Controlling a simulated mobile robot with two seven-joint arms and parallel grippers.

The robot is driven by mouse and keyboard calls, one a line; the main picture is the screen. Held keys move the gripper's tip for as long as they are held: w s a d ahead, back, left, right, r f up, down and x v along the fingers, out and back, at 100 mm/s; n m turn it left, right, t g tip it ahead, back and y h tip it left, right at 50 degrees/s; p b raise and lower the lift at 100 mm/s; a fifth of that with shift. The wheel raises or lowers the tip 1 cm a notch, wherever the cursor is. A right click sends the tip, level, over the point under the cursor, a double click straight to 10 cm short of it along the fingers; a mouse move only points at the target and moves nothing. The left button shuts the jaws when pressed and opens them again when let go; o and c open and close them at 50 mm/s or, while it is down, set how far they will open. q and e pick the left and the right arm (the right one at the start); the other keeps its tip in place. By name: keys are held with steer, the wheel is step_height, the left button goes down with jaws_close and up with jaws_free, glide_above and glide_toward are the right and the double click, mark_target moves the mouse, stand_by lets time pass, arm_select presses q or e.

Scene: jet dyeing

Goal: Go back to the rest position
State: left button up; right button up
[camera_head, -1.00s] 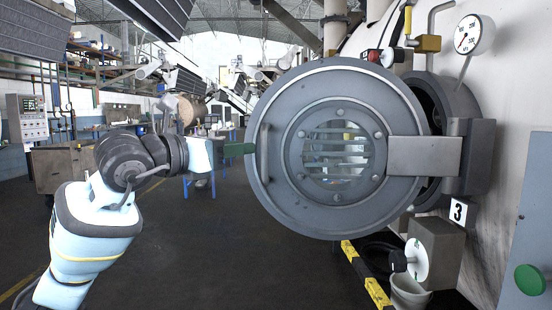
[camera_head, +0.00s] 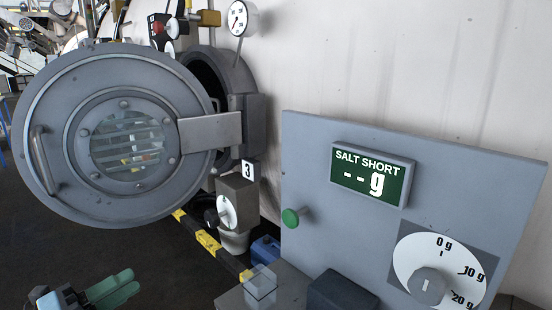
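My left gripper (camera_head: 125,286) is low at the left edge of the head view, with its green fingers side by side and no gap showing between them. Nothing shows between the fingers. It is in front of and below the round grey machine door (camera_head: 190,165), apart from it. The door stands swung open on its hinge, with a handle (camera_head: 42,160) on its left side. My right gripper is out of view.
A grey panel (camera_head: 310,160) at the right has a "SALT SHORT" display (camera_head: 372,176), a green knob (camera_head: 291,217) and a gram dial (camera_head: 428,285). A clear cup (camera_head: 260,286) stands on a ledge below. Dark floor lies open at lower left.

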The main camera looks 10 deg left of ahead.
arm_select(q)
steer(key=s+d+f+n+y+p, duration=0.2)
steer(key=s+f+n+y+p, duration=0.7)
steer(key=s+f+n, duration=0.95)
steer(key=s+d+f+n+g+p, duration=0.1)
steer(key=s+d+f+n+g, duration=0.2)
steer(key=s, duration=0.3)
steer(key=s+d+f+n+g+y+p, duration=0.1)
steer(key=s+d+f+n+g, duration=0.2)
steer(key=s+d+f+n, duration=0.1)
steer(key=s+d+n, duration=0.1)
steer(key=s+n, duration=0.1)
steer(key=s, duration=0.1)
steer(key=shift+d+f, duration=0.15)
steer(key=shift+f, duration=0.05)
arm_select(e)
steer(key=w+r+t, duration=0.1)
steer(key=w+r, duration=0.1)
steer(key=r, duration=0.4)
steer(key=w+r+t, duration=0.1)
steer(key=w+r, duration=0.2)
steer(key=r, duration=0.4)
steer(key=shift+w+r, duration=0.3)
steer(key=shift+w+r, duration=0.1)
